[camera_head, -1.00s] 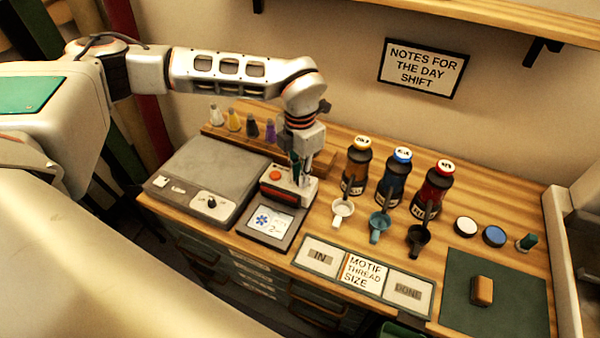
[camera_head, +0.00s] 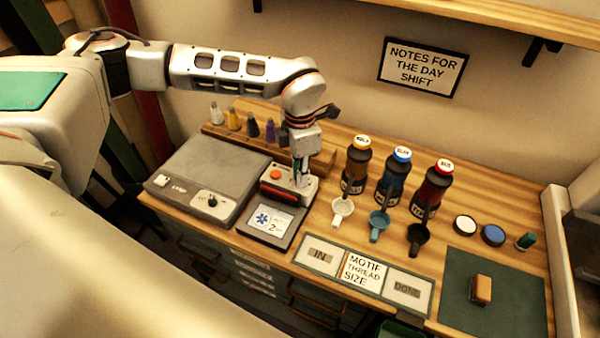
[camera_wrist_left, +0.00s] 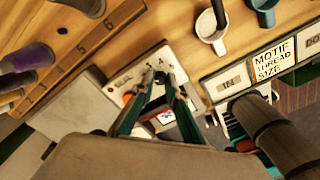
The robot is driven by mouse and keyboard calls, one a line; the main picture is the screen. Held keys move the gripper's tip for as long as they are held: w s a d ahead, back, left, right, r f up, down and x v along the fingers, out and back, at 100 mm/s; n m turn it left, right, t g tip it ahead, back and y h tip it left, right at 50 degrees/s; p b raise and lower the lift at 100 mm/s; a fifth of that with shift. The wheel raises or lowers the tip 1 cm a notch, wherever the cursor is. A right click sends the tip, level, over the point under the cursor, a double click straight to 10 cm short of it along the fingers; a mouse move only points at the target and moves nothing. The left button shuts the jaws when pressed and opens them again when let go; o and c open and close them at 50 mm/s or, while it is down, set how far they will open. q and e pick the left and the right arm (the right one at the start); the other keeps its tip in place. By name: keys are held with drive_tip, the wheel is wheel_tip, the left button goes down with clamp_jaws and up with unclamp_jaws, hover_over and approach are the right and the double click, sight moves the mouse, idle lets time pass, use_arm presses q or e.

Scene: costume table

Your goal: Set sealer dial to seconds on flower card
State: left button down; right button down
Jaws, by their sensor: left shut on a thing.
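The sealer (camera_head: 273,188) is a small white box with an orange-red button and a red-and-black front, standing behind a dark tray. The flower card (camera_head: 270,219) lies in that tray. It has a blue flower and a "2"; its smaller print is unreadable. My left gripper (camera_head: 299,180) points down onto the right part of the sealer's top. In the left wrist view its teal fingers (camera_wrist_left: 160,78) close together over the numbered face of the sealer (camera_wrist_left: 125,82). They are shut on the dial, which they mostly hide, so its setting cannot be read. My right gripper is not in view.
A grey flat machine (camera_head: 205,165) with its own black knob stands left of the sealer. Thread cones (camera_head: 234,121) stand on a rack behind. Several bottles and cups (camera_head: 342,209) stand to the right. The IN and DONE mat (camera_head: 333,250) lies in front.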

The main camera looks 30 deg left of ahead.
use_arm(q)
drive_tip(key=c, duration=2)
unclamp_jaws()
drive_tip(key=shift+r, duration=0.1)
wheel_tip(320, 180, up, 12)
drive_tip(key=shift+f, duration=0.1)
drive_tip(key=shift+s, duration=0.1)
